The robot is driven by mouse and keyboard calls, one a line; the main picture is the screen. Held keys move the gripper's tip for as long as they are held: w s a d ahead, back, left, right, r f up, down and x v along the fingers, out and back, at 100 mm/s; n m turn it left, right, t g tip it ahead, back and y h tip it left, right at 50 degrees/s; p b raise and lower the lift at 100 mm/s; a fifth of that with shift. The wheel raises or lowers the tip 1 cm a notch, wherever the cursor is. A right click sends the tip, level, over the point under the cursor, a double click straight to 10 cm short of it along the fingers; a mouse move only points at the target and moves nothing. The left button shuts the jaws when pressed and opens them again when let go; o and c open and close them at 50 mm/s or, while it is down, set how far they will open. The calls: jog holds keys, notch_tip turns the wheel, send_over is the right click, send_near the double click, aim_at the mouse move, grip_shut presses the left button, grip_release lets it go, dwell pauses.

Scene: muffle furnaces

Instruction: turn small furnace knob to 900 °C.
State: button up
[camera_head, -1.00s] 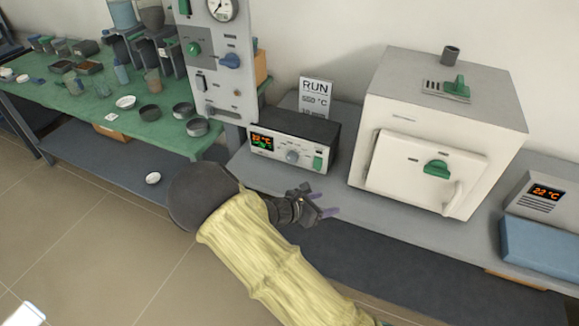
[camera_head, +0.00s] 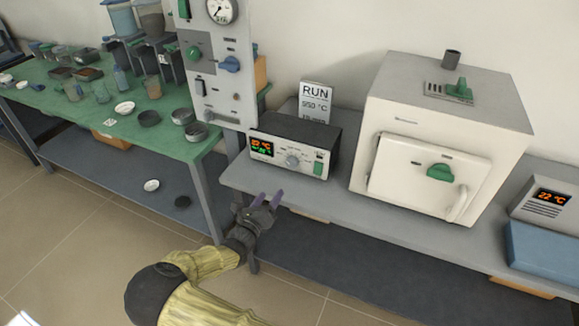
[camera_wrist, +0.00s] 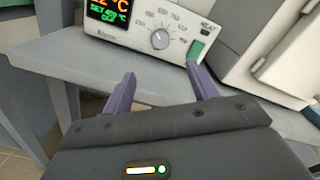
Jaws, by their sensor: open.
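The control box (camera_head: 262,164) stands on the grey bench left of the small white furnace (camera_head: 440,150). Its round grey knob (camera_head: 292,161) sits between an orange and green display (camera_head: 262,146) and a green switch (camera_head: 318,169). In the wrist view the knob (camera_wrist: 160,39) shows a pointer mark and a printed scale around it; the exact setting is too small to tell. My gripper (camera_head: 268,199) is open and empty, below and in front of the box at the bench's front edge. In the wrist view its purple fingers (camera_wrist: 160,84) are apart, with the knob beyond them, untouched.
A sign reading RUN and 950 °C (camera_head: 316,98) stands behind the box. A tall grey panel (camera_head: 215,95) rises to the left, beside the green-topped table (camera_head: 95,118). A blue box (camera_head: 545,248) is at the far right. The bench front (camera_head: 330,198) is clear.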

aim_at(290, 164)
jog(key=x, duration=1.6)
jog(key=shift+s, duration=0.1)
jog(key=c, duration=1)
